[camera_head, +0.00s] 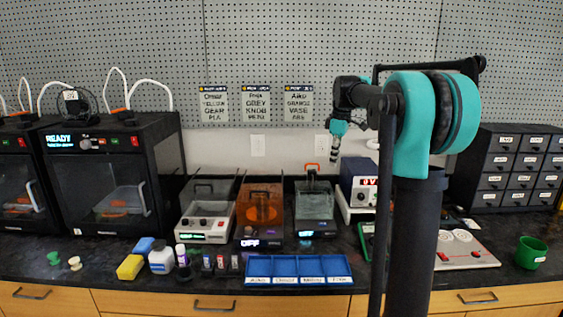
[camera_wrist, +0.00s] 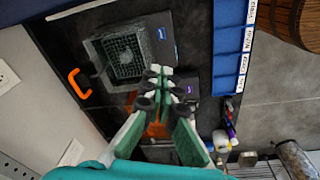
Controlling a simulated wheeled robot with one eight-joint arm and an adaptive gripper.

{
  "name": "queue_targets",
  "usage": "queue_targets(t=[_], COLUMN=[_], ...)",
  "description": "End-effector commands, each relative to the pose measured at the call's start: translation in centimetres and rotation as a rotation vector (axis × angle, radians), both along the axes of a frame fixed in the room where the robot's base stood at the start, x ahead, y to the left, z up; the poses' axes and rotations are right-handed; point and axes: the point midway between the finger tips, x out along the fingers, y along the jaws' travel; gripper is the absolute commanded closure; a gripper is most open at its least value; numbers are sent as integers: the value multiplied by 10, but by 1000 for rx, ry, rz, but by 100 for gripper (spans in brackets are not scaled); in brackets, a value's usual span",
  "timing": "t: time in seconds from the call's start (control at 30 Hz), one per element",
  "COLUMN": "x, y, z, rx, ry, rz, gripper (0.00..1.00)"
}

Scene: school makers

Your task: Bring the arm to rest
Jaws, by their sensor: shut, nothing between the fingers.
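My arm rises on a dark column at the right of the head view, with a teal joint at the top, and reaches left over the counter. My gripper (camera_head: 335,158) hangs from its end, pointing down, above the back of the counter near the clear-walled tank with an orange handle (camera_head: 314,205). In the wrist view my gripper (camera_wrist: 160,76) has its fingertips together with nothing between them. Below it lie the tank's dark mesh basket (camera_wrist: 127,53) and orange handle (camera_wrist: 78,84). The gripper looks clear of the tank, though the exact height is hard to tell.
A blue divided tray (camera_head: 300,281) lies at the counter's front edge. A machine with an orange cover (camera_head: 260,208) and a power supply (camera_head: 359,190) flank the tank. Printers (camera_head: 110,175) stand left; a drawer cabinet (camera_head: 508,165) and green cup (camera_head: 530,252) stand right. The pegboard wall is behind.

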Motion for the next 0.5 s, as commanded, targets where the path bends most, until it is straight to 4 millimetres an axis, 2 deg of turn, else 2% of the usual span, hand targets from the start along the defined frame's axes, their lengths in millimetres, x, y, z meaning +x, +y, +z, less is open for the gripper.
queue_targets(t=[0.17, 0.27, 0.47, 0.5], x=[-50, -91, -185, -206], y=[-1, -1, -2, -3], z=[-51, -90, -173, -189], rx=[9, 25, 76, 89], ry=[-38, -67, -126, -138], rz=[-216, -376, -694, -756], gripper=[100, 100, 100, 100])
